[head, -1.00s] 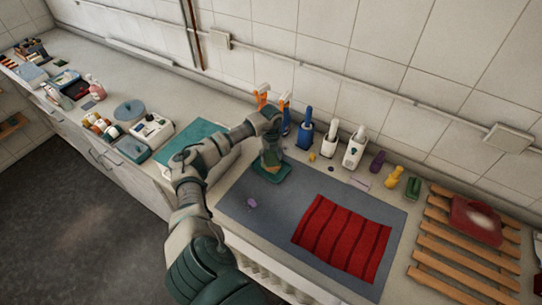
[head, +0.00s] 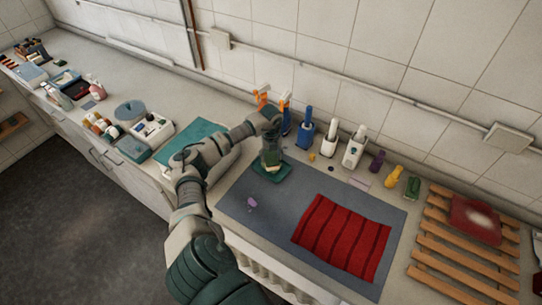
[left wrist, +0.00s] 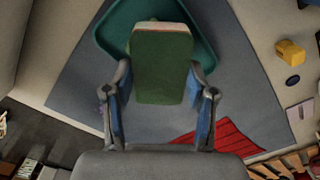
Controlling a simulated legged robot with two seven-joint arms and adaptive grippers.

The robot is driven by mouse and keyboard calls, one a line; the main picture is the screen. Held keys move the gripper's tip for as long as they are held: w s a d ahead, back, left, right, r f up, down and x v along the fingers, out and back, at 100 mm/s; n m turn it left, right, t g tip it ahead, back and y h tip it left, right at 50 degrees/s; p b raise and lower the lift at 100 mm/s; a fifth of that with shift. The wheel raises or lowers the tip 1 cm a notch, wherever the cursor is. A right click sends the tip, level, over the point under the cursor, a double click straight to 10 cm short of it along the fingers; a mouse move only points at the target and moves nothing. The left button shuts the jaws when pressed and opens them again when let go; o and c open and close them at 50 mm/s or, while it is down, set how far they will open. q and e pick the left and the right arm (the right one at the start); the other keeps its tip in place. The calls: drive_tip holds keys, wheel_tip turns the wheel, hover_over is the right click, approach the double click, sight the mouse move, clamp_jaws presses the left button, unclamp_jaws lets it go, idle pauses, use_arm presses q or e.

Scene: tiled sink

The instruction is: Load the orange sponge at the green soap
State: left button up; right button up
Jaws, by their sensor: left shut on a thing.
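My left gripper (head: 270,153) is over a dark green dish (head: 284,176) on the grey mat. Its fingers (left wrist: 160,82) are shut on a block with a green face and a pale tan edge, which I take as the sponge (left wrist: 161,68). The green dish (left wrist: 112,30) shows behind the block in the left wrist view. The block hides the dish's middle, and I cannot tell whether they touch. A small dark green block (head: 412,188) lies at the back right; I cannot tell whether it is the soap. My right gripper is not in view.
A red striped cloth (head: 342,238) lies on the grey mat (head: 262,220). Blue and white bottles (head: 330,139) and a yellow object (head: 393,177) stand along the wall. A wooden rack (head: 465,245) is at the right. The mat's front left is mostly clear.

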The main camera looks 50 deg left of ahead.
sight(271, 157)
use_arm(q)
wheel_tip(271, 157, up, 7)
drive_tip(key=p, duration=0.5)
drive_tip(key=shift+p, duration=0.35)
